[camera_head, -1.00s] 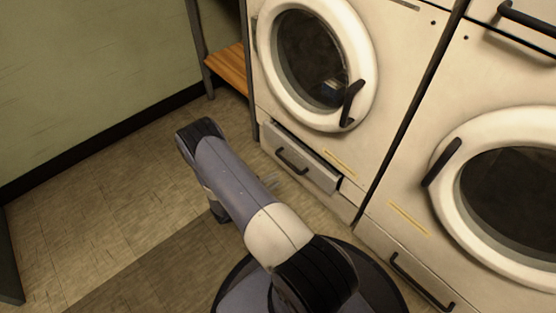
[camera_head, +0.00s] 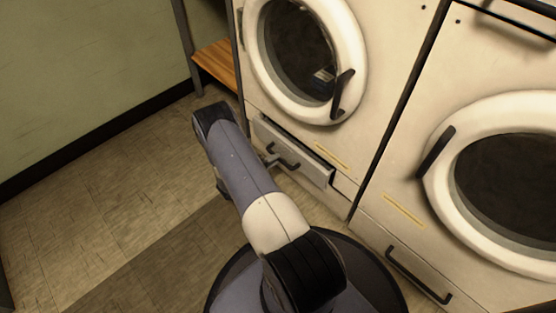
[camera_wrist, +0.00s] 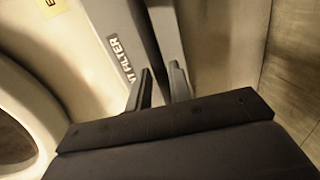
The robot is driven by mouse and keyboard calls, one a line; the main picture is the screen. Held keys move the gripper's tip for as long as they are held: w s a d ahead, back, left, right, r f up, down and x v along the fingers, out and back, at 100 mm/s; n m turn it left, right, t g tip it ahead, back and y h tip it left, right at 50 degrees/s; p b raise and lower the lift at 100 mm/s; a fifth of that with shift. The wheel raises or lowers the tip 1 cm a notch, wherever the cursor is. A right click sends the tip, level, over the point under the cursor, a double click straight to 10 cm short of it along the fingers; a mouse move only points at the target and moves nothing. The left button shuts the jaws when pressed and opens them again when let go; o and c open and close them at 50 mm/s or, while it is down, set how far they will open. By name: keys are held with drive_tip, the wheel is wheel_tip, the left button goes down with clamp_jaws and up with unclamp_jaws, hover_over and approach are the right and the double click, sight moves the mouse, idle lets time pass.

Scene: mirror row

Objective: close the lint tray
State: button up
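The lint tray (camera_head: 312,168) is a grey drawer low in the left dryer, pulled part way out, with a dark bar handle (camera_head: 283,158) on its front. My gripper (camera_head: 271,160) is low at the tray's front, close to the handle's left end; my arm hides part of it. In the wrist view, the two dark fingers (camera_wrist: 160,82) stand apart with a gap between them, beside a grey surface that looks like the tray (camera_wrist: 127,28). A label ending in "FILTER" shows there. I cannot tell whether the fingers touch the tray.
The left dryer's round door (camera_head: 347,50) is above the tray. The right dryer (camera_head: 395,180) has its lower drawer (camera_head: 405,273) shut. A wooden shelf (camera_head: 216,64) stands left of the left dryer. The floor (camera_head: 90,200) at the left is clear.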

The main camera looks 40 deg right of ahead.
drive_tip(key=shift+x, duration=1.4)
drive_tip(key=shift+c, duration=0.3)
clamp_jaws()
